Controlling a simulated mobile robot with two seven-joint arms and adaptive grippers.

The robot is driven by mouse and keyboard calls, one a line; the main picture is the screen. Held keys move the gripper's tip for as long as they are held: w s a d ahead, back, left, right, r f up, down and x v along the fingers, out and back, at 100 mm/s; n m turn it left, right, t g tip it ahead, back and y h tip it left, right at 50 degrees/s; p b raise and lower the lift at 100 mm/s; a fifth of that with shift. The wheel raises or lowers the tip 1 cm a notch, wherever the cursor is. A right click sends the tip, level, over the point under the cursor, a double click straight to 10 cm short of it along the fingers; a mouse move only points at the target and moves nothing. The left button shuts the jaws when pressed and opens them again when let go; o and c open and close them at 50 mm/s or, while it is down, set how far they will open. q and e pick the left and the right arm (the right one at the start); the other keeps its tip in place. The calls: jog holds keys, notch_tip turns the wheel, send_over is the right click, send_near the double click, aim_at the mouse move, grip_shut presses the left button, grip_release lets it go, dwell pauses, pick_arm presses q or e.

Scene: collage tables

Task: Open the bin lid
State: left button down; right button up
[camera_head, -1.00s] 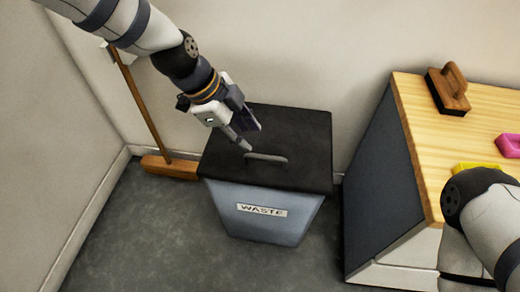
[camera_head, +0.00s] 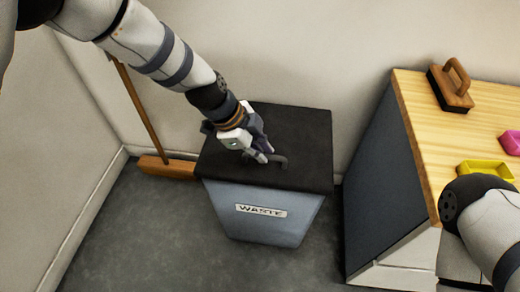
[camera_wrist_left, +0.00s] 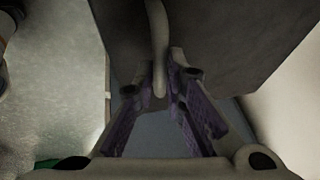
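The waste bin (camera_head: 260,222) is grey-blue with a "WASTE" label and stands on the floor against the wall. Its black lid (camera_head: 305,140) lies down over the top. A dark bar handle (camera_head: 282,162) sits on the lid, its left part hidden by my left gripper (camera_head: 264,157). In the left wrist view the handle (camera_wrist_left: 157,45) runs between the two fingertips of my left gripper (camera_wrist_left: 160,78), which look closed against it from both sides. My right gripper is out of view; only part of my right arm shows at the lower right.
A broom (camera_head: 168,167) leans in the corner left of the bin. A wood-topped cabinet (camera_head: 420,125) stands to the right, with a wooden block with a handle (camera_head: 452,92), a yellow tray (camera_head: 484,168) and a pink item (camera_head: 511,142). Floor before the bin is clear.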

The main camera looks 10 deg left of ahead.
pick_arm(q)
jog(key=shift+r, duration=0.1)
jog(key=w+r+p, duration=0.2)
jog(key=w+r, duration=0.6)
jog(key=r, duration=0.5)
jog(key=shift+w, duration=0.35)
jog(key=shift+a, duration=0.15)
